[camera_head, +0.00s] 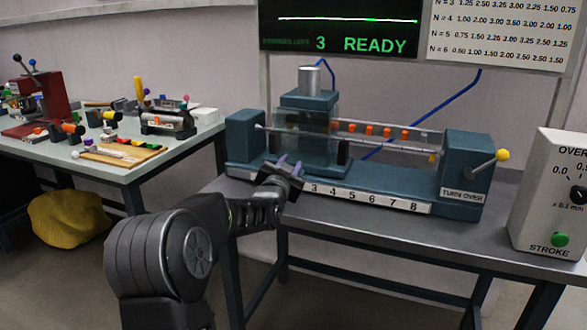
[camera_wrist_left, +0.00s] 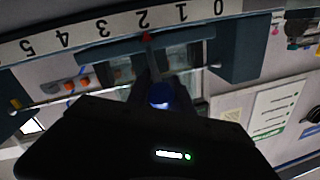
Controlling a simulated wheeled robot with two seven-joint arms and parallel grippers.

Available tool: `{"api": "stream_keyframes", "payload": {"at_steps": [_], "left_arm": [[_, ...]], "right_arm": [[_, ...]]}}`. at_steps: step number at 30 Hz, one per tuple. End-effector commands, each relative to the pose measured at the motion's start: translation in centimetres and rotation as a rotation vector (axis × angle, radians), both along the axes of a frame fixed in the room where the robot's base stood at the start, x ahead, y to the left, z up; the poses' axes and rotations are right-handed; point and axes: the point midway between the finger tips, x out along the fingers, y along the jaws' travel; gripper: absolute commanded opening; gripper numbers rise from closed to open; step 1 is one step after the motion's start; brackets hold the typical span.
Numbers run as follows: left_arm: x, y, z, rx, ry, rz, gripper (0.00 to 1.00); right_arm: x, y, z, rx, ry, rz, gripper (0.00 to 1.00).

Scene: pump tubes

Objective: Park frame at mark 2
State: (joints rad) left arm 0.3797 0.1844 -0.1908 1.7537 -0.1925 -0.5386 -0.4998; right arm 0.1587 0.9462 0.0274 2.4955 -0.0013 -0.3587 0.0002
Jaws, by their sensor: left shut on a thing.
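The frame (camera_head: 308,101) is a teal carriage with a clear front panel and a silver cylinder on top, standing on the bench machine's bed. My left gripper (camera_head: 286,166) is at the frame's lower front, shut on a part of it that the gripper mostly hides. In the left wrist view, which is upside down, a blue round knob (camera_wrist_left: 160,96) shows between the dark fingers. A red pointer (camera_wrist_left: 147,37) on the frame's edge lies at mark 2 (camera_wrist_left: 143,20) of the number strip, perhaps slightly toward mark 1. In the head view my gripper covers the low marks. My right gripper is not in view.
The number strip (camera_head: 368,198) runs along the machine's front. A rail with orange pieces (camera_head: 371,130) leads to the right end block with a yellow-knobbed lever (camera_head: 502,156). A white control box (camera_head: 548,215) stands at right. A cluttered side table (camera_head: 118,172) is at left.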

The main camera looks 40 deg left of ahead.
Motion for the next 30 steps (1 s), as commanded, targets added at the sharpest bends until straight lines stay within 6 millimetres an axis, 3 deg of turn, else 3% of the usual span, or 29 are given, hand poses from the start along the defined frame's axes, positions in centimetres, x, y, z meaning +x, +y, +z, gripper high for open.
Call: {"api": "stream_keyframes", "payload": {"at_steps": [1, 9, 23, 30], "left_arm": [[-0.5, 0.8, -0.2, 0.001, 0.004, 0.016, 0.28], [-0.4, 0.7, -0.4, -0.002, 0.008, 0.013, 0.48], [-0.4, 0.3, -0.2, -0.001, 0.004, 0.007, 0.48], [-2.7, -0.9, -0.1, -0.002, 0.001, 0.007, 0.48]], "right_arm": [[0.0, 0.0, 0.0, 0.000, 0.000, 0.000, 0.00], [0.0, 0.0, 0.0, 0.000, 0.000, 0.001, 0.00], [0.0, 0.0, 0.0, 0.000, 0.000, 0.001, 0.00], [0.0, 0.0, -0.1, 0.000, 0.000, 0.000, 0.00]]}}
